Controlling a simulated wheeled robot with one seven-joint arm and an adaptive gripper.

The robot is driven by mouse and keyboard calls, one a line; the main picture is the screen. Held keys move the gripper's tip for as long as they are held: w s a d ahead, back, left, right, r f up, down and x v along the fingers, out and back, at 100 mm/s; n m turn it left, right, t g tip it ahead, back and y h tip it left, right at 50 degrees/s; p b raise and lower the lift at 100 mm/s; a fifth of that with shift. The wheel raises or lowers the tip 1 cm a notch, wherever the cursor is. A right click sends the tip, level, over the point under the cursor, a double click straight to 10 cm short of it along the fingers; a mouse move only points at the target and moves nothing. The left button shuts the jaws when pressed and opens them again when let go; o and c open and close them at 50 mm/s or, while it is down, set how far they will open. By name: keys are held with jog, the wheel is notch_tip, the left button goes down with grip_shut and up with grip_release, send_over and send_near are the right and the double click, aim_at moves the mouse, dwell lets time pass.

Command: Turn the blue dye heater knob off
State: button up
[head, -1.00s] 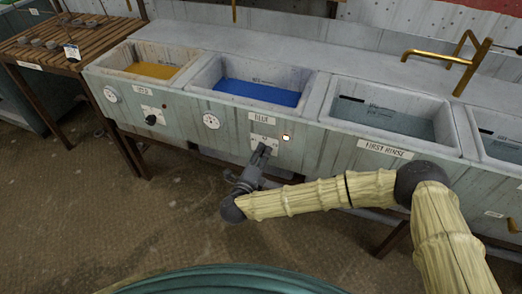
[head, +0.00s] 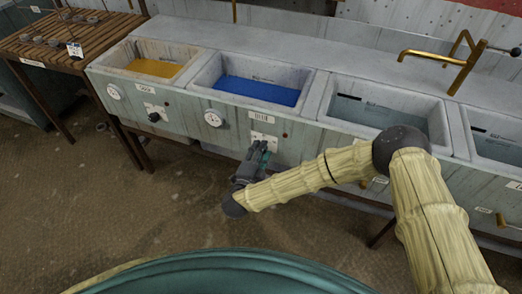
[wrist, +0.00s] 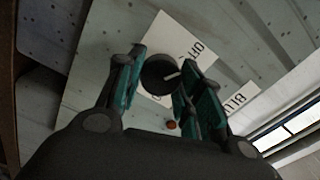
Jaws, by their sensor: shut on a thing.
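The blue dye heater knob (wrist: 158,74) is a dark round knob on a white plate (head: 263,138), below the blue dye basin (head: 250,86). In the wrist view its light pointer mark is toward the printed OFF. My gripper (wrist: 160,88) has its teal fingers on either side of the knob, shut on it. In the head view my gripper (head: 260,149) is at the plate and hides the knob. The small indicator lamp (head: 285,134) right of the plate is dull red, and it also shows in the wrist view (wrist: 171,125).
A yellow dye basin (head: 150,67) with its own dark knob (head: 154,117) is to the left. A white dial (head: 213,118) is left of the plate. A rinse basin (head: 385,106) with brass taps (head: 440,62) is to the right. Open floor lies in front.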

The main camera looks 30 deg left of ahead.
jog(key=shift+f, duration=0.1)
dwell(0.3)
jog(key=o, duration=1)
jog(key=v, duration=0.7)
jog(key=shift+s, duration=0.3)
jog(key=shift+d, duration=0.15)
